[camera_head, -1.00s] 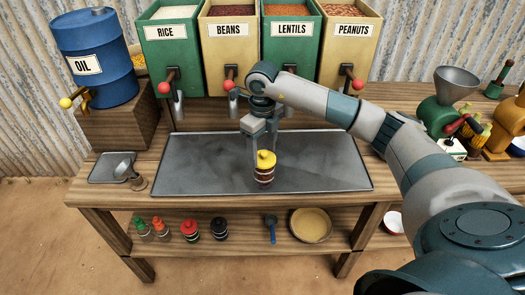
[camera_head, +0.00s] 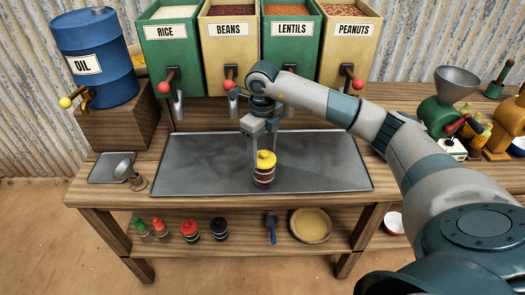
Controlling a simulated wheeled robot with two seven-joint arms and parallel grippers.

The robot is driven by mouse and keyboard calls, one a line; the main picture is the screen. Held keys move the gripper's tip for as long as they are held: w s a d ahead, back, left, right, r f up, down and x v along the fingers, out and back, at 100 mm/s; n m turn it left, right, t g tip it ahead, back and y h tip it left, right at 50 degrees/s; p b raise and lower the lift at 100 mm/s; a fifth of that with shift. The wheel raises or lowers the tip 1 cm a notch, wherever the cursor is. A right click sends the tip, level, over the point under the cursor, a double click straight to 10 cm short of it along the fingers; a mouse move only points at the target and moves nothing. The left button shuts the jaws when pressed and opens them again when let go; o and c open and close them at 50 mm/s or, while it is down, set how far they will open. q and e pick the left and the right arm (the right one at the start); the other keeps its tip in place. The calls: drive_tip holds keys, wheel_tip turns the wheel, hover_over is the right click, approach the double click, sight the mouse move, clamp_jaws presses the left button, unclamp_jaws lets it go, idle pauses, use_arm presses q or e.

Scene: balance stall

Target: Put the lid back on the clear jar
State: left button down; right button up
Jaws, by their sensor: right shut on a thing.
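The clear jar (camera_head: 264,181) stands upright near the front edge of the grey metal tray (camera_head: 205,165). Dark brown contents show through its wall. The yellow lid (camera_head: 266,159) with its knob is at the jar's mouth, roughly level; I cannot tell whether it is fully seated. My right gripper (camera_head: 266,157) points down over the jar, shut on the yellow lid, with one finger on each side. My left gripper is out of view.
Bins of rice, beans, lentils and peanuts (camera_head: 343,45) stand behind the tray. A blue oil drum (camera_head: 95,75) is at the left, a green grinder (camera_head: 440,118) at the right. Other lidded jars (camera_head: 190,231) and a round bowl (camera_head: 310,225) sit on the lower shelf. Most of the tray is clear.

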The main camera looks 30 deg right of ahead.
drive_tip(key=o, duration=1.6)
drive_tip(key=shift+c, duration=0.2)
drive_tip(key=shift+r, duration=0.1)
drive_tip(key=shift+r+p, duration=1.75)
drive_tip(key=shift+r, duration=1.65)
clamp_jaws()
drive_tip(key=shift+f+b, duration=1.1)
drive_tip(key=shift+f, duration=0.35)
